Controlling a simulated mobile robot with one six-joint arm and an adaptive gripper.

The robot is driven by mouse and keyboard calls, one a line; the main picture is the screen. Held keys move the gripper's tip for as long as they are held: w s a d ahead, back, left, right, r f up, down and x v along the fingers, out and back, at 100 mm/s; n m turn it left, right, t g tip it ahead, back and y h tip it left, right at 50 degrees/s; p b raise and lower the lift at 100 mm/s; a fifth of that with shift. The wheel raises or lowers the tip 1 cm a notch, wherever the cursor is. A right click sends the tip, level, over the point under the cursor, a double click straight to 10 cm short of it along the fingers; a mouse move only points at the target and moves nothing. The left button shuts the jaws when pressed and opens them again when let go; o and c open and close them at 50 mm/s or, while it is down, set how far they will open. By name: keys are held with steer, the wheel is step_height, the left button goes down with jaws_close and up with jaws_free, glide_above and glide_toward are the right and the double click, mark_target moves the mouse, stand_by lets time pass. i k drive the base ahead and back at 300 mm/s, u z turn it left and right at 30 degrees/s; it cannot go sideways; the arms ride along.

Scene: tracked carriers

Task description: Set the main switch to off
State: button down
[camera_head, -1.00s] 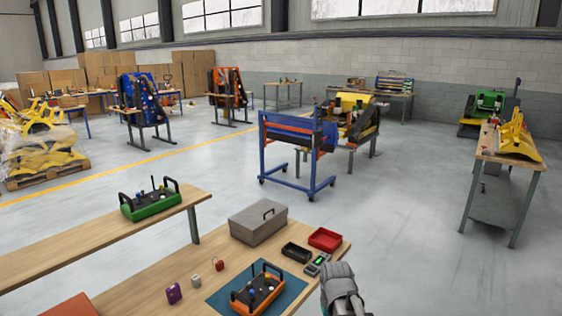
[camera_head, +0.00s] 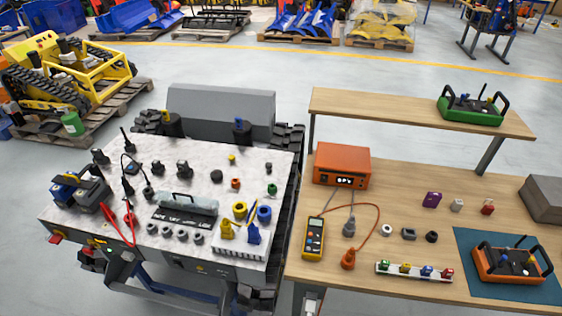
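A tracked carrier with a pale marbled top panel (camera_head: 185,160) stands at the left front, covered with black knobs, plugs, coloured caps and connectors. A small red part (camera_head: 55,239) and a yellow-marked part (camera_head: 100,243) sit on its front edge. Red clips (camera_head: 120,220) hang near its front left corner. I cannot tell which of these parts is the main switch, nor read any switch position. My gripper is not in this view.
A wooden bench (camera_head: 385,275) at the right holds an orange power supply (camera_head: 342,165), a yellow multimeter (camera_head: 314,239) and an orange remote control (camera_head: 509,267) on a blue mat. A green remote (camera_head: 472,108) is on the bench behind. A yellow tracked machine (camera_head: 68,72) stands back left.

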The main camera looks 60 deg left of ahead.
mark_target(56, 239)
steer(key=u, duration=3.7)
